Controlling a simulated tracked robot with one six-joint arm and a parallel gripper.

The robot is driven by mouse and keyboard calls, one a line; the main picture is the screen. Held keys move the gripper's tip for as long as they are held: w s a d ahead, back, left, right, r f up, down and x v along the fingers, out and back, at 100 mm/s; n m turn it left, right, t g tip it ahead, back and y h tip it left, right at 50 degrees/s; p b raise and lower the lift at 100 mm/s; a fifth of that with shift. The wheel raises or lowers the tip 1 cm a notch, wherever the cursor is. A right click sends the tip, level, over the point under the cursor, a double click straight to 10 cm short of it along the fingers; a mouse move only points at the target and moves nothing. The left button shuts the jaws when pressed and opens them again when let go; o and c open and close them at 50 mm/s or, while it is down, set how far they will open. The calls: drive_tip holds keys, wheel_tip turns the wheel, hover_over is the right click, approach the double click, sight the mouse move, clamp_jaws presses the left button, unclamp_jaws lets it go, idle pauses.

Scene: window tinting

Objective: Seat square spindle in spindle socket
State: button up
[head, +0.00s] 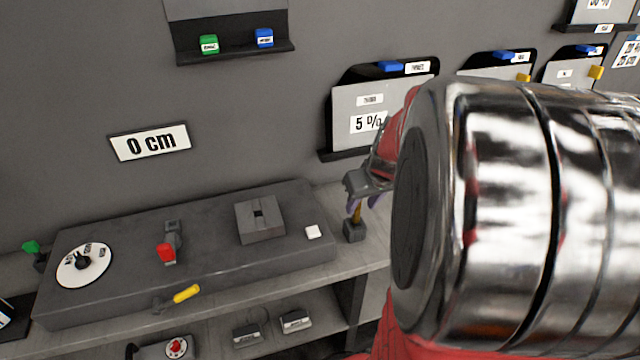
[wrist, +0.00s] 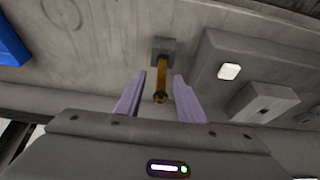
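A brass-coloured spindle (head: 356,213) stands in a small dark grey holder block (head: 354,231) on the bench, right of the console. In the wrist view the spindle (wrist: 161,78) and its holder (wrist: 165,46) show ahead. My gripper (head: 363,203) is above the holder, its purple fingers on either side of the spindle. In the wrist view my gripper (wrist: 160,76) is open, with a gap between each finger and the spindle. A raised grey block with a dark slot-like opening, seemingly the spindle socket (head: 260,220), sits on the console; it also shows in the wrist view (wrist: 264,104).
The grey console (head: 200,250) carries a white dial (head: 84,264), a red-knobbed lever (head: 168,252) and a white button (head: 312,232). A yellow handle (head: 186,293) juts from its front. A "5 %" panel (head: 350,105) hangs on the wall behind my gripper. My arm covers the right side.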

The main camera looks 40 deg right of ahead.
sight(358, 209)
drive_tip(key=shift+f, duration=0.1)
drive_tip(key=x, duration=0.3)
drive_tip(key=shift+a+f, duration=0.15)
drive_tip(key=shift+f, duration=0.05)
drive_tip(key=shift+x, duration=0.8)
drive_tip(key=shift+w, duration=0.15)
drive_tip(key=shift+c, duration=0.4)
clamp_jaws()
